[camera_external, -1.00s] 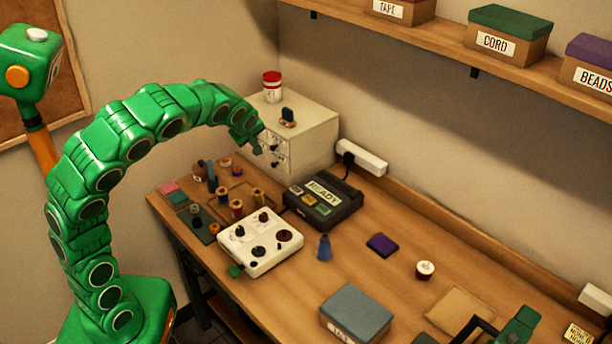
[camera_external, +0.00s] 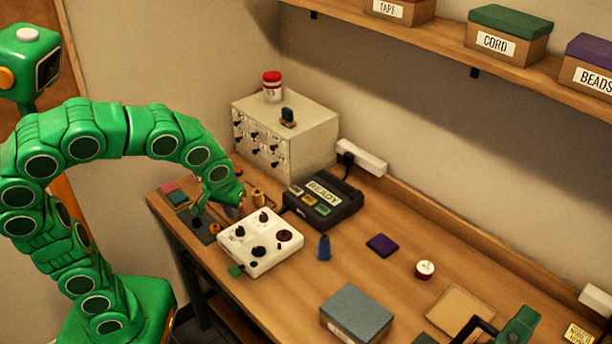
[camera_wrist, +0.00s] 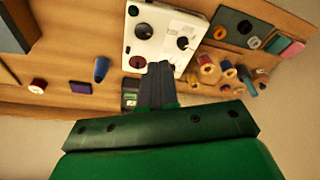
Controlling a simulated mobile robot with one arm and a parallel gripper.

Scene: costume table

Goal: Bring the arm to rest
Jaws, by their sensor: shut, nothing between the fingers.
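My green arm arches from its base at the lower left of the external view, and its end hangs over the left part of the table. My gripper (camera_wrist: 158,72) shows in the wrist view with its dark fingers together and nothing between them. In the external view the gripper (camera_external: 236,208) is small and partly lost among the spools, just behind the white control box (camera_external: 262,262). In the wrist view the fingers overlap the edge of that white box (camera_wrist: 140,45). I cannot tell how far above the table the fingertips are.
Several thread spools (camera_wrist: 208,66) stand close to the fingers. A dark device marked READY (camera_external: 345,215) and a drawer cabinet (camera_external: 315,135) stand behind. A blue cone (camera_external: 324,248), a purple block (camera_external: 382,245) and a grey box (camera_external: 356,314) lie to the right, with bare wood between them.

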